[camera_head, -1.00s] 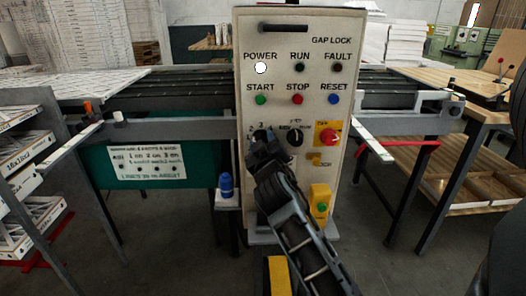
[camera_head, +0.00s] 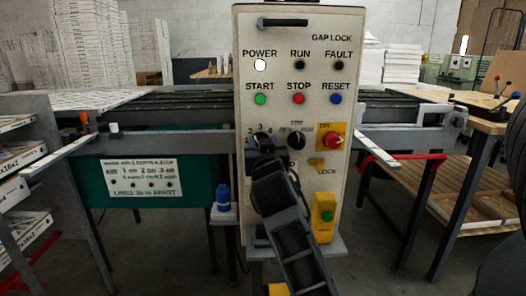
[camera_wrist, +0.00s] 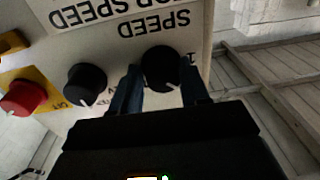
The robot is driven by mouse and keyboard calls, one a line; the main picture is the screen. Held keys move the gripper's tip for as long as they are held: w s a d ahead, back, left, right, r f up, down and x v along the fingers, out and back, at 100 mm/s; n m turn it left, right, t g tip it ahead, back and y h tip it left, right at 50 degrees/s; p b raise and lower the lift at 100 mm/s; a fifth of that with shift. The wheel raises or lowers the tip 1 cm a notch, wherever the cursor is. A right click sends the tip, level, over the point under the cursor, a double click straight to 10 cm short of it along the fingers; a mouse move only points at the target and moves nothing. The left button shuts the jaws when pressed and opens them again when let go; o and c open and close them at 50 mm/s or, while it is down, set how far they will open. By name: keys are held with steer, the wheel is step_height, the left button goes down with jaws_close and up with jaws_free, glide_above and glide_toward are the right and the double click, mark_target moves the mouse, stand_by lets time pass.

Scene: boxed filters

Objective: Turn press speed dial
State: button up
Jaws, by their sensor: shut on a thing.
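The press speed dial (camera_wrist: 165,66) is a round black knob on the cream control panel (camera_head: 322,108), under the printed word SPEED, which appears upside down in the wrist view. A white mark shows at its lower edge in that view. My gripper (camera_wrist: 163,88) has one finger on each side of the knob and is shut on it. In the head view my gripper (camera_head: 264,150) covers most of the dial. The numbers 2, 3 and 4 show above it. The exact setting cannot be read.
The POWER lamp (camera_head: 260,65) is lit white. Rollers (camera_head: 170,108) run behind.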

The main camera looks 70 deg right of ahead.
steer(key=shift+w+a, duration=0.25)
steer(key=shift+w, duration=0.15)
steer(key=o, duration=0.8)
steer(key=shift+o, duration=0.7)
steer(key=shift+s+d, duration=0.1)
steer(key=shift+s, duration=0.05)
steer(key=b+v, duration=0.1)
steer(key=v, duration=0.7)
steer(key=shift+d, duration=0.1)
